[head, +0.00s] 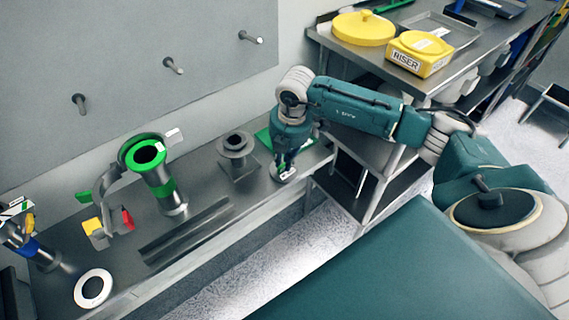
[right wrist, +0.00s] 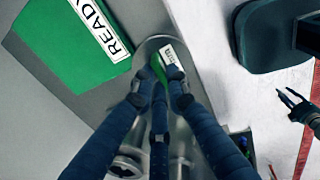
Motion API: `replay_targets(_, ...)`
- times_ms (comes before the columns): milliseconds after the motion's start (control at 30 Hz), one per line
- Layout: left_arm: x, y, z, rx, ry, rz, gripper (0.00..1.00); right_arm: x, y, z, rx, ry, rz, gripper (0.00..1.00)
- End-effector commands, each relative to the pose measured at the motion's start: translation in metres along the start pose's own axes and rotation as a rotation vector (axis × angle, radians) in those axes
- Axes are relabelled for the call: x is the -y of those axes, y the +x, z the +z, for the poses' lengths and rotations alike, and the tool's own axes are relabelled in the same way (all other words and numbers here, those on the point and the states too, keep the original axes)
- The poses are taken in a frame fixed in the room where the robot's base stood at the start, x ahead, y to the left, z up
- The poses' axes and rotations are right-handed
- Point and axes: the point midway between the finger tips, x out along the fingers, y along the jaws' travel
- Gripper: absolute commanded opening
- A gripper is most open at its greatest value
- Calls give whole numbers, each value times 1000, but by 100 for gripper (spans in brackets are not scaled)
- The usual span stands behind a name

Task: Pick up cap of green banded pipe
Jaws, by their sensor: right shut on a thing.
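The cap (head: 278,177) is a round metal disc with a green part and a white label on top. It is at the right end of the metal bench, beside a green mat. My right gripper (head: 283,170) is over it, fingers pointing down, shut on its top part. The right wrist view shows the cap (right wrist: 150,47) between the fingertips (right wrist: 158,88); the fingers hide part of it. The green banded pipe (head: 161,180) stands upright on the bench, left of the cap. My left gripper (right wrist: 290,98) shows small at the right of the wrist view, fingers apart and empty.
The green mat (right wrist: 62,45) bears a READY label. A short flanged metal pipe (head: 237,155) stands between the green banded pipe and the cap. A blue banded pipe (head: 38,252), a white ring (head: 93,288) and metal rails (head: 185,232) are farther left. Yellow items stand on a shelf.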

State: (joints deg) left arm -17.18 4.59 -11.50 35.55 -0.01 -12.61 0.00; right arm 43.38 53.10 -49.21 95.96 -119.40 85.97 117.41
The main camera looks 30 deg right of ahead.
Motion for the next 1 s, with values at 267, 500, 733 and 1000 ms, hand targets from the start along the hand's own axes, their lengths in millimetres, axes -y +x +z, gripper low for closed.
replay_targets(267, 0, 10, 1, 0, 0, 0, 40, -6, -27, 0, 1, -1, 7, 0)
replay_targets(500, -1, 28, 2, 0, -1, 1, 40, -15, -89, 0, 0, 0, 10, 0)
replay_targets(733, -1, 39, 3, 0, -1, 1, 40, -24, -153, -1, -1, 0, 9, 0)
replay_targets(1000, -1, 41, 4, 0, -1, 0, 40, -28, -192, 0, 1, 1, 3, 0)
